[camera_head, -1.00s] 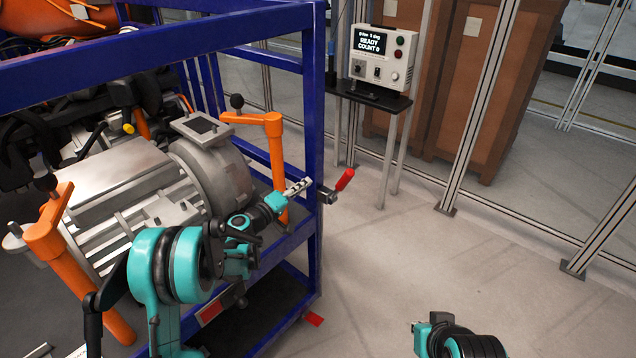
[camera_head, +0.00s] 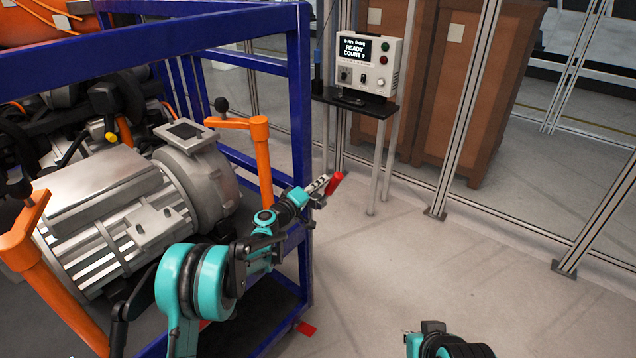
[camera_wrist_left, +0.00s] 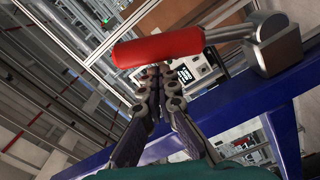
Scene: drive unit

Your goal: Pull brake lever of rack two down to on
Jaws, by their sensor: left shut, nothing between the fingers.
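The brake lever has a red handle (camera_head: 336,184) and sits at the corner post of the blue rack (camera_head: 300,120). In the head view the handle slants up to the right. In the left wrist view the red handle (camera_wrist_left: 158,47) lies across the picture, joined by a metal rod to a grey pivot block (camera_wrist_left: 280,45). My left gripper (camera_head: 320,186) is shut and empty, its tips close by the handle; in the wrist view the fingertips (camera_wrist_left: 157,72) appear just below it. Contact cannot be told. Part of my right arm shows at the bottom right; its fingers are unclear.
The rack holds a grey motor (camera_head: 120,210) between orange posts (camera_head: 262,160). A control box (camera_head: 368,62) reading READY stands on a small black table (camera_head: 350,100). Brown crates (camera_head: 465,100) stand behind the fence posts.

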